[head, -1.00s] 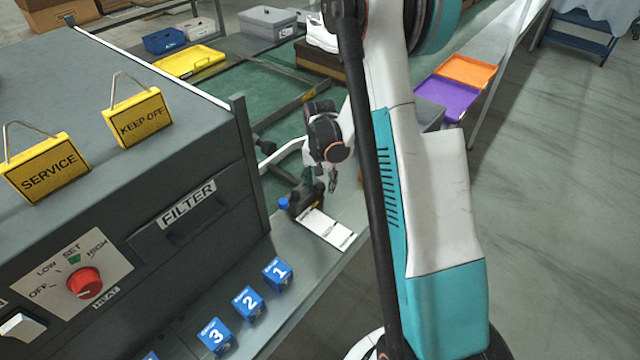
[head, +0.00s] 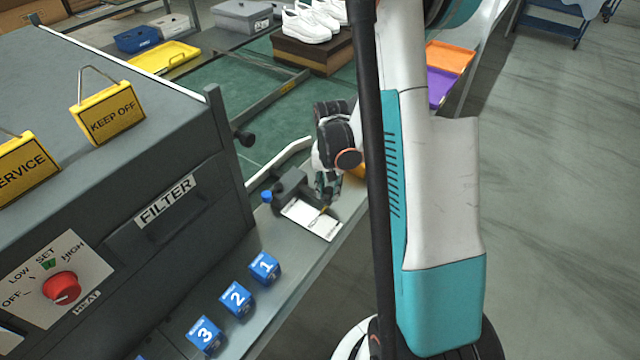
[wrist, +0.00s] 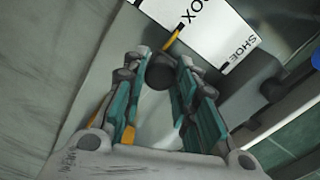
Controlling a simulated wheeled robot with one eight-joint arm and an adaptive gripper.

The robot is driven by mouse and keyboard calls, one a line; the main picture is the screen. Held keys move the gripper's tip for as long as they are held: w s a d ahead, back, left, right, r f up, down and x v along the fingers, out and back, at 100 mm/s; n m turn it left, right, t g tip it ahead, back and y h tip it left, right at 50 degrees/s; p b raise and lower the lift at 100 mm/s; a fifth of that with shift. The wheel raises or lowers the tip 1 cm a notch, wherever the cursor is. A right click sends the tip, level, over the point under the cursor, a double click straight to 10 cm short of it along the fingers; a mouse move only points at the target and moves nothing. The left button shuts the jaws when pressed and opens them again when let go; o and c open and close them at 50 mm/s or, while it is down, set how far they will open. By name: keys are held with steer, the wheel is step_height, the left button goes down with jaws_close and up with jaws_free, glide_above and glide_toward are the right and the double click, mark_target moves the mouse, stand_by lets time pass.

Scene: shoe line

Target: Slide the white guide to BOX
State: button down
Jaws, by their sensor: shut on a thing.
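The white guide (head: 282,158) is a pale bar running slantwise over the green belt; its near part shows at the right of the wrist view (wrist: 285,122). My gripper (wrist: 162,85) is shut on a dark round knob (wrist: 159,70). A yellow pointer (wrist: 173,40) reaches from the knob onto a white label plate (wrist: 215,28) marked BOX and SHOE. Its tip lies by the dark tick at the BOX end, apart from SHOE. In the head view the plate (head: 312,221) sits beside a dark block (head: 290,184); my gripper (head: 327,188) partly hides the knob.
The dark machine (head: 180,220) with a red dial (head: 61,288) stands left. Blue numbered blocks (head: 236,299) line the front ledge. White shoes (head: 305,24) sit on a brown box (head: 312,52) beyond the belt. Purple and orange trays (head: 447,58) lie behind my arm.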

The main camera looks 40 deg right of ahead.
steer(key=c, duration=1.2)
jaws_free()
steer(key=shift+c, duration=0.2)
steer(key=shift+r, duration=0.1)
step_height(320, 180, up, 12)
steer(key=shift+a, duration=0.1)
